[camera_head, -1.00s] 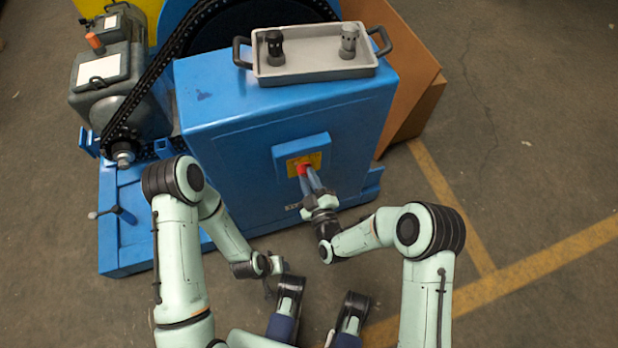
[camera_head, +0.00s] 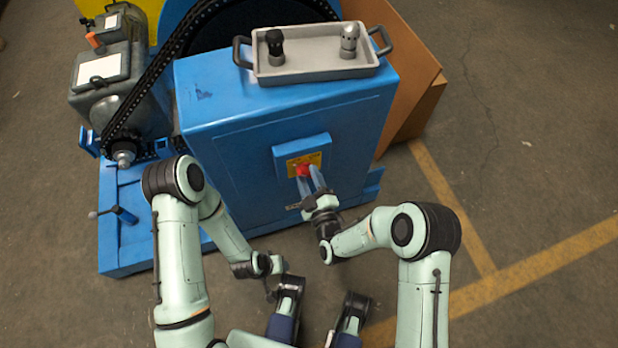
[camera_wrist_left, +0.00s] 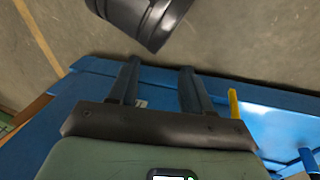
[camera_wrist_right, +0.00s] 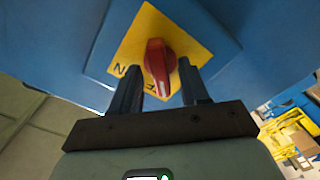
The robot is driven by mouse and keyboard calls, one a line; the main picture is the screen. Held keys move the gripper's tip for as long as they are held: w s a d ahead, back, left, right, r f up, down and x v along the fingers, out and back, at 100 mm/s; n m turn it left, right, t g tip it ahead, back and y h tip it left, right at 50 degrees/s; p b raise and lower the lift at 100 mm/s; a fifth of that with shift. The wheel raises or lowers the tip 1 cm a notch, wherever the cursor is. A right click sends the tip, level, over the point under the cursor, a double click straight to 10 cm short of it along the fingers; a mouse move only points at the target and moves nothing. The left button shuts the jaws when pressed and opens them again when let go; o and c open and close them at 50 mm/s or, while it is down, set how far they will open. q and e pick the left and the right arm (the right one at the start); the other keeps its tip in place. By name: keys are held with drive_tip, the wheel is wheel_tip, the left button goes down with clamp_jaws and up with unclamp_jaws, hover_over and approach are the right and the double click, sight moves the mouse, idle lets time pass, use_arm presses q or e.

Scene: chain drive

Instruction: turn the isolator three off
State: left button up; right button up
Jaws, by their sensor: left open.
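The isolator is a red rotary knob (camera_wrist_right: 158,68) on a yellow plate (camera_wrist_right: 186,42), on a blue box on the cabinet front. It also shows in the head view (camera_head: 303,170). In the right wrist view its white-marked end points down beside a letter F; a letter N is at the left. My right gripper (camera_wrist_right: 160,80) is at the knob, one finger on each side; its fingers look apart, with narrow gaps to the knob. No isolator number is readable. My left gripper (camera_wrist_left: 158,75) is open and empty, low before the cabinet.
The blue cabinet (camera_head: 240,150) carries a grey tray (camera_head: 318,68) with two small fittings. A chain and motor (camera_head: 112,85) stand at the left. A small lever (camera_head: 115,212) rises from the blue base.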

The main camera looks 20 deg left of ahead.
drive_tip(key=shift+s, duration=0.1)
use_arm(q)
drive_tip(key=shift+s+d+r+g+p, duration=0.2)
drive_tip(key=shift+s+d+r+p, duration=0.2)
drive_tip(key=shift+s, duration=0.25)
drive_tip(key=shift+s+d+r+g+p, duration=0.25)
drive_tip(key=shift+s+r+p, duration=0.2)
drive_tip(key=shift+s, duration=0.15)
use_arm(e)
drive_tip(key=v, duration=1.3)
drive_tip(key=shift+d, duration=0.1)
